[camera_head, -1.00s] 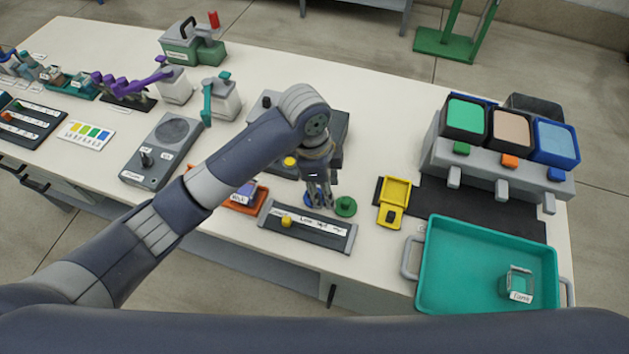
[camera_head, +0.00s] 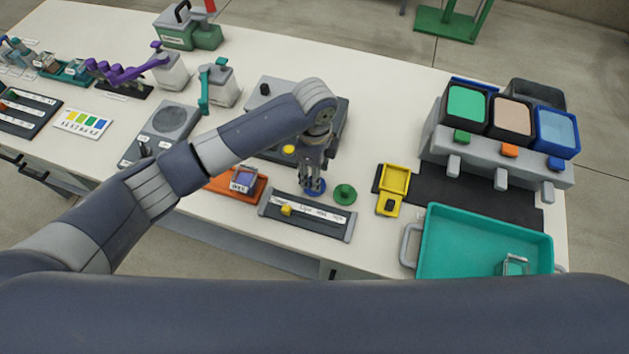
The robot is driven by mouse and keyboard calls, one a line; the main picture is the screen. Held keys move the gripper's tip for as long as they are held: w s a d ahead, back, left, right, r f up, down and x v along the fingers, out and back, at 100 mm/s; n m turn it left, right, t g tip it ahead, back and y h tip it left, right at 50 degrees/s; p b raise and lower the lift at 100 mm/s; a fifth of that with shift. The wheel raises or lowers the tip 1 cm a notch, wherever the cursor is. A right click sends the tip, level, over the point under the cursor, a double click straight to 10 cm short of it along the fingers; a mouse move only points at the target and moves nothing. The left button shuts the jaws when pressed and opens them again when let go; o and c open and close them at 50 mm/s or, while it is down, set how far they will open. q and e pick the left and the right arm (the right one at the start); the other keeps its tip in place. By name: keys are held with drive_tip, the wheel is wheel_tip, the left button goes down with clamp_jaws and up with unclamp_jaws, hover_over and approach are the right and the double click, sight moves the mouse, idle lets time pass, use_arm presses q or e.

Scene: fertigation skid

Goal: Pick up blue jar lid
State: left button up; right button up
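The blue jar lid (camera_head: 313,187) lies flat on the white table, behind the dark slider panel and left of a green lid (camera_head: 345,193). My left gripper (camera_head: 314,184) points down directly over the blue lid and hides part of it. The fingertips are at or just above the lid; whether they touch it I cannot tell. The finger gap is too small and dark to judge. My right gripper is not in view.
The slider panel (camera_head: 307,217) lies in front. An orange tray (camera_head: 222,184) with a small jar is at the left. A grey device (camera_head: 340,125) stands behind.

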use_arm(q)
drive_tip(key=shift+f, duration=1.35)
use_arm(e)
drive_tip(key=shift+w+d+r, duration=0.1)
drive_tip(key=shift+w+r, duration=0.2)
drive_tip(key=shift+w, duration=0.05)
use_arm(q)
clamp_jaws()
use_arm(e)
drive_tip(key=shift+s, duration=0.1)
use_arm(q)
drive_tip(key=shift+r, duration=0.45)
wheel_tip(320, 180, up, 2)
drive_tip(key=shift+r+b, duration=0.2)
drive_tip(key=shift+b, duration=0.35)
drive_tip(key=s+d+r+b, duration=0.2)
drive_tip(key=s+d, duration=0.1)
drive_tip(key=s, duration=1.2)
wheel_tip(320, 180, up, 7)
drive_tip(key=p, duration=0.9)
drive_tip(key=shift+s+d, duration=0.15)
drive_tip(key=shift+s, duration=0.25)
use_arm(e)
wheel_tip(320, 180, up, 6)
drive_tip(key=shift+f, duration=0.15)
